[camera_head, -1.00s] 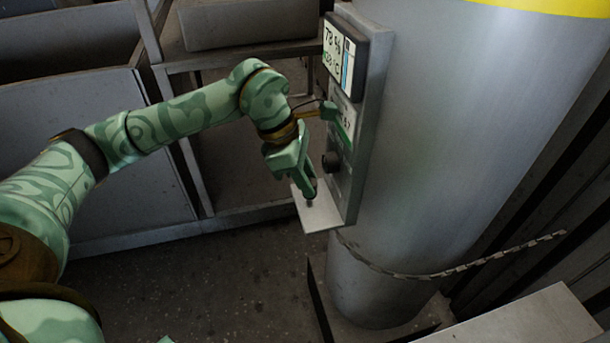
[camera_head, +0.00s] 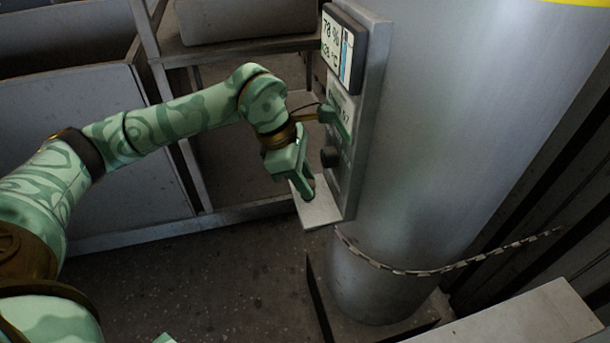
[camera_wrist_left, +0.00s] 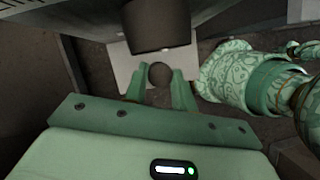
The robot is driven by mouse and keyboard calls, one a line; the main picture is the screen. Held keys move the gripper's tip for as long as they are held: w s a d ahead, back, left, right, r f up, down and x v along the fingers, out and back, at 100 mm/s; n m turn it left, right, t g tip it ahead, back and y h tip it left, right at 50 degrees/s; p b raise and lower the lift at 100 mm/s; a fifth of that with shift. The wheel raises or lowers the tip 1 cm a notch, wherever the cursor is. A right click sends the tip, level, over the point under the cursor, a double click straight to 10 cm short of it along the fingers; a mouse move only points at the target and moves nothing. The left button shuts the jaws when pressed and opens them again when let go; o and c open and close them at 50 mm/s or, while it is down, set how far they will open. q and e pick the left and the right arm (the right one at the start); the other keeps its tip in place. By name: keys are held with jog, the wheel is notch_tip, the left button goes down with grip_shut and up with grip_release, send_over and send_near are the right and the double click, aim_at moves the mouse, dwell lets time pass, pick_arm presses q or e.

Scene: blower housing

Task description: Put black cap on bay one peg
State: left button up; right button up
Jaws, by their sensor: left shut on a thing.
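My left gripper (camera_head: 306,188) is at the small pale shelf (camera_head: 320,214) at the foot of the wall panel. In the left wrist view the fingers (camera_wrist_left: 160,92) are shut on a small dark round thing, which looks like the black cap (camera_wrist_left: 159,74). The pale shelf (camera_wrist_left: 188,62) lies behind it. A dark round knob (camera_head: 329,157) sticks out of the panel just above the gripper; it looms large in the left wrist view (camera_wrist_left: 156,24). I cannot make out a bay one peg.
The grey panel (camera_head: 367,120) with a lit display (camera_head: 337,45) stands against a large metal cylinder (camera_head: 450,140). Grey bins (camera_head: 95,150) and a shelf frame stand at the left.

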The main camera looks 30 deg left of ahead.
pick_arm(q)
jog(key=shift+f, duration=0.65)
pick_arm(e)
jog(key=shift+s+a+f, duration=0.1)
jog(key=shift+a+f, duration=0.05)
jog(key=shift+f, duration=0.05)
pick_arm(q)
jog(key=o, duration=1)
jog(key=shift+r, duration=0.15)
jog(key=p+v, duration=0.5)
jog(key=v, duration=1.1)
jog(key=shift+a, duration=0.1)
pick_arm(e)
jog(key=shift+t, duration=0.3)
jog(key=w+r, duration=0.1)
jog(key=r, duration=0.2)
jog(key=w+r, duration=0.1)
jog(key=r, duration=0.1)
jog(key=shift+w, duration=0.3)
